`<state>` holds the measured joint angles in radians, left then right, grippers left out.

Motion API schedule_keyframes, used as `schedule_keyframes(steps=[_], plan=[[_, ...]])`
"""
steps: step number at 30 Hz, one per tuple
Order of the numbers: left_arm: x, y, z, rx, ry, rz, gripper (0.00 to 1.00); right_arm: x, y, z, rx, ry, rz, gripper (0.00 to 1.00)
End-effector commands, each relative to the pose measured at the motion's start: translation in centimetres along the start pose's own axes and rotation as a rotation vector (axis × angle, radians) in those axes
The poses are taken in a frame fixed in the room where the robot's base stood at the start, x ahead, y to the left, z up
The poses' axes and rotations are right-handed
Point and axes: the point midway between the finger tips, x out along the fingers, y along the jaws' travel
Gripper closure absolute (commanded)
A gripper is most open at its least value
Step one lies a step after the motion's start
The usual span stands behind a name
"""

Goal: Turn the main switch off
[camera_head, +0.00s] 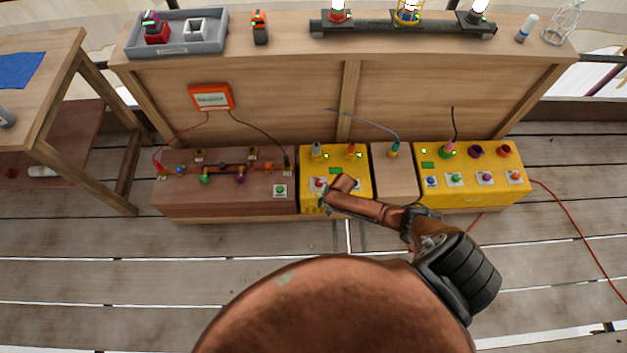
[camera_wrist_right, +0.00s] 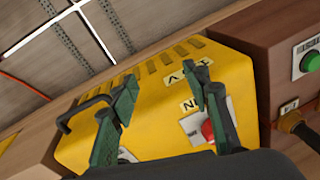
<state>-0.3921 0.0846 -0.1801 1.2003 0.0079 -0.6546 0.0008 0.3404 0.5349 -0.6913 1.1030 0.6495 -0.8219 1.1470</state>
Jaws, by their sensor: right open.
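The small yellow box (camera_head: 308,200) stands in the middle of the low row, with a red button or knob (camera_head: 320,183) on a pale plate on its top. In the right wrist view the yellow box (camera_wrist_right: 150,110) fills the middle, and the red knob (camera_wrist_right: 208,130) shows partly behind a finger. Small labels lie near it; I cannot read which marks the main switch. My right gripper (camera_head: 326,200) is over the box's front part. In the wrist view its dark green fingers (camera_wrist_right: 165,100) are apart, with nothing between them. My left gripper is not in view.
A brown panel (camera_head: 225,195) with plugs and a green button stands left of the yellow box. A wooden block and a larger yellow box (camera_head: 475,195) stand to the right. A black handle (camera_wrist_right: 85,110) sticks out from the small box. Lamps stand on the shelf above.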

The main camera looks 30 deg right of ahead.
Motion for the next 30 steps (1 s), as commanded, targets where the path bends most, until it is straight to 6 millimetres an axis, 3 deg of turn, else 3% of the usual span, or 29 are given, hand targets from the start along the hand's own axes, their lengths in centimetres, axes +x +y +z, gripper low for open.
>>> schedule_keyframes(steps=[1, 3, 6, 12, 15, 23, 30], plan=[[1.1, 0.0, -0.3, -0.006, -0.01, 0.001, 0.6, 0.2, -2.3, -1.8, 0.062, -0.018, 0.014, 0.56], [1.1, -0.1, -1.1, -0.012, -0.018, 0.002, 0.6, -1.1, -5.0, -3.1, 0.169, -0.05, 0.045, 0.56], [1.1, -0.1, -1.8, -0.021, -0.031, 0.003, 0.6, -3.1, -7.2, -4.9, 0.326, -0.075, 0.113, 0.56], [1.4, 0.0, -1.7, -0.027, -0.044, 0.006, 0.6, -7.1, -8.0, -9.6, 0.605, -0.042, 0.205, 0.56], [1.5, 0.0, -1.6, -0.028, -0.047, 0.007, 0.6, -8.0, -7.9, -10.8, 0.678, -0.028, 0.223, 0.56], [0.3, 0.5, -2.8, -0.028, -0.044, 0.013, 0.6, -6.9, -7.6, -11.0, 0.711, -0.024, 0.23, 0.56], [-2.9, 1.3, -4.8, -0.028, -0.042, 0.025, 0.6, -4.2, -7.1, -10.8, 0.709, -0.024, 0.229, 0.56]])
